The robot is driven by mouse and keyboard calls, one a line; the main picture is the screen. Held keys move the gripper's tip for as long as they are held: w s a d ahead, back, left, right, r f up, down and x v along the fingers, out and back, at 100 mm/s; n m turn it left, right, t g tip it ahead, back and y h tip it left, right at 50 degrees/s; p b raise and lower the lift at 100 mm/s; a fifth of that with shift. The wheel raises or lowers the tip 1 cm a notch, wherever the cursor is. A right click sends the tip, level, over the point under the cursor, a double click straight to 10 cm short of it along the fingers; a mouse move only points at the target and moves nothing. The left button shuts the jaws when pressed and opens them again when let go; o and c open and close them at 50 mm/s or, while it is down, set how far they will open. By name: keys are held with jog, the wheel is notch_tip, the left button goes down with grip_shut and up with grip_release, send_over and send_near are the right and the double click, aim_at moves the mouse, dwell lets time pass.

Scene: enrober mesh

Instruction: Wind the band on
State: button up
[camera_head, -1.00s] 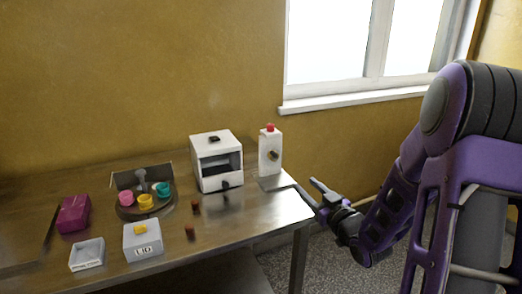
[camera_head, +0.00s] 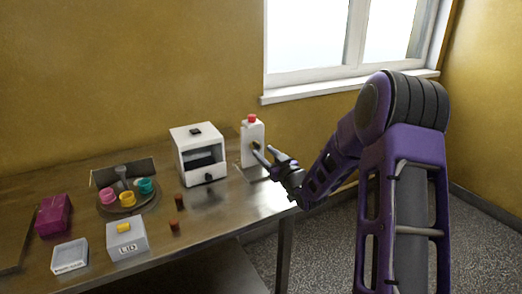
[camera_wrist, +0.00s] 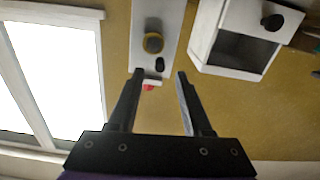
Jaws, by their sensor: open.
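A white upright unit (camera_head: 249,134) with a red button (camera_head: 252,117) on top stands at the table's back right. In the wrist view, the white unit (camera_wrist: 171,18) carries a round dark knob with a yellow ring (camera_wrist: 153,43) and a smaller dark part (camera_wrist: 160,65). My gripper (camera_head: 263,151) is open and empty in front of this unit, partly covering its knob in the head view. In the wrist view, my gripper's fingertips (camera_wrist: 160,74) point toward the knob, apart from it as far as I can tell. No band can be made out clearly.
A white open-fronted box (camera_head: 197,135) stands left of the unit. A turntable with coloured cups (camera_head: 123,204), a LID box (camera_head: 127,247), a white tray (camera_head: 69,268), a magenta box (camera_head: 52,214) and two small brown pieces (camera_head: 174,225) occupy the table (camera_head: 230,203).

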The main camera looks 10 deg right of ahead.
jog(key=shift+x, duration=1.5)
jog(key=shift+s, duration=0.1)
jog(key=shift+c, duration=0.3)
grip_shut()
